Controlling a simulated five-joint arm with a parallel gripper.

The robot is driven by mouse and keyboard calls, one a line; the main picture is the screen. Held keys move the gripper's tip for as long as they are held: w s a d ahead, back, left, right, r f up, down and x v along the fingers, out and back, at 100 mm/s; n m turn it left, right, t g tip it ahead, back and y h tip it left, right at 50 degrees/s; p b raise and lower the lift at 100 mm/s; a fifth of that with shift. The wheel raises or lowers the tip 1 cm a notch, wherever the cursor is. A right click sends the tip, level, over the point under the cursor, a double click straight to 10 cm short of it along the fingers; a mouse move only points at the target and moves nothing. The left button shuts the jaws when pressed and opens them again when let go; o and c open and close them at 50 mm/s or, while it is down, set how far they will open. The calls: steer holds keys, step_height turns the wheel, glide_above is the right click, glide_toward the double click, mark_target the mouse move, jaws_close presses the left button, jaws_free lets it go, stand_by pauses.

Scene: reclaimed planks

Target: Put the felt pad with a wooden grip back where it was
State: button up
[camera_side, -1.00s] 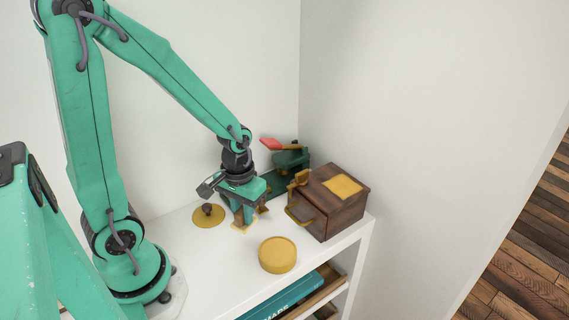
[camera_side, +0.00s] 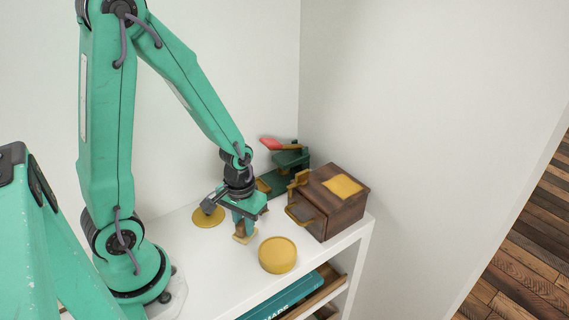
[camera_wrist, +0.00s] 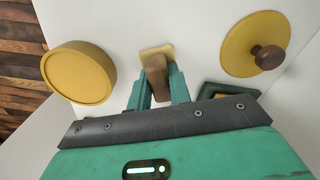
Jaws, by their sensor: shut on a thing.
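The felt pad with a wooden grip (camera_wrist: 155,52) is a small yellow pad under a brown wooden block. My gripper (camera_wrist: 158,92) is shut on the wooden block, with a finger on each side in the wrist view. In the side view my gripper (camera_side: 244,226) points down over the white shelf top, and the pad (camera_side: 242,238) shows below its fingers. The pad is at or just above the shelf; I cannot tell if it touches.
A round yellow tin (camera_side: 278,255) stands in front. A yellow disc with a brown knob (camera_side: 207,217) lies behind, to the left. A wooden box (camera_side: 340,208) with a yellow square on top stands right. A green device with a red handle (camera_side: 290,157) is at the back.

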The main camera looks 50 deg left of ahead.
steer(key=shift+f, duration=0.15)
steer(key=o, duration=0.9)
steer(key=shift+r, duration=6.15)
steer(key=shift+r, duration=0.1)
step_height(320, 180, up, 10)
steer(key=m+t, duration=0.4)
steer(key=t, duration=0.1)
glide_above(243, 222)
steer(key=s+d, duration=0.3)
steer(key=shift+s+a+r+m+t, duration=0.1)
steer(key=shift+s+r+m+t, duration=0.15)
steer(key=shift+r, duration=0.2)
